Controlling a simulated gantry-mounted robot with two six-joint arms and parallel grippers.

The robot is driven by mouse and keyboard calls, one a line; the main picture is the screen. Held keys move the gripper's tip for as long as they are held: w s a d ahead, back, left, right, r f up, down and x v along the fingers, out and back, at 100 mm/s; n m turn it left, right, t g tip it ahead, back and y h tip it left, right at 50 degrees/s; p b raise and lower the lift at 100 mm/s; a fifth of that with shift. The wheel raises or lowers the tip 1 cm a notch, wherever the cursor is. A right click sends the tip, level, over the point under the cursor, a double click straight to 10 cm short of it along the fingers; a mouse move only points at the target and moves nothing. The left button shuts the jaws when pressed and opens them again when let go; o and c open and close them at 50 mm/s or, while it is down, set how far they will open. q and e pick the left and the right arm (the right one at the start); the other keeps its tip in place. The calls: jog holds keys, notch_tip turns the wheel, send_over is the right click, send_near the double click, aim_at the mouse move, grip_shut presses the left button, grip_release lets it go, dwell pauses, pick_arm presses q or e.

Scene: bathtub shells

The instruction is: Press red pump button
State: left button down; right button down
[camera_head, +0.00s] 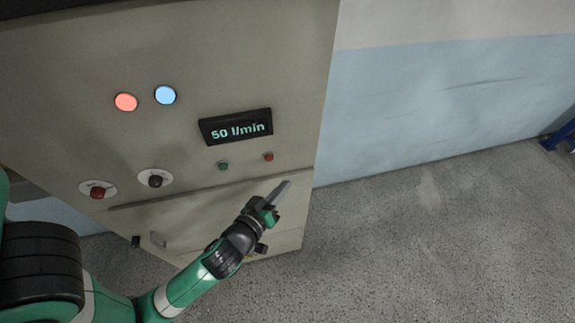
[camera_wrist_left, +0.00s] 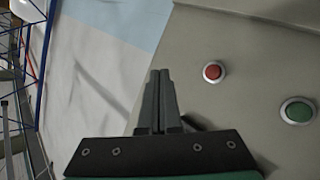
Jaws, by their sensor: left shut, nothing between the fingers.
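The red pump button (camera_head: 269,156) is a small red cap on the grey control cabinet, below the right end of the display. It also shows in the left wrist view (camera_wrist_left: 213,72), in a pale ring. My left gripper (camera_head: 284,187) is shut and empty, just below the red button in the head view. In the left wrist view my left gripper's closed fingertips (camera_wrist_left: 160,73) are to the left of the red button, apart from it. A green button (camera_head: 223,166) sits left of the red one; it also shows in the left wrist view (camera_wrist_left: 298,111). My right gripper is not in view.
The cabinet (camera_head: 225,60) carries a display (camera_head: 236,127) reading 50 l/min, a lit red lamp (camera_head: 126,102), a lit blue lamp (camera_head: 165,95), a red knob (camera_head: 97,192) and a black knob (camera_head: 155,181). Open floor (camera_head: 430,220) lies to the right.

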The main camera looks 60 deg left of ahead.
aim_at(269, 159)
pick_arm(q)
jog(key=f, duration=0.1)
jog(key=s+f, duration=0.2)
jog(key=shift+a+g+b, duration=0.25)
jog(key=shift+g+b, duration=0.05)
jog(key=shift+b, duration=0.05)
jog(key=w+a+p, duration=0.2)
jog(key=a+p, duration=0.2)
jog(key=a, duration=0.4)
jog(key=shift+a, duration=0.3)
dwell(1.7)
jog(key=shift+a, duration=0.4)
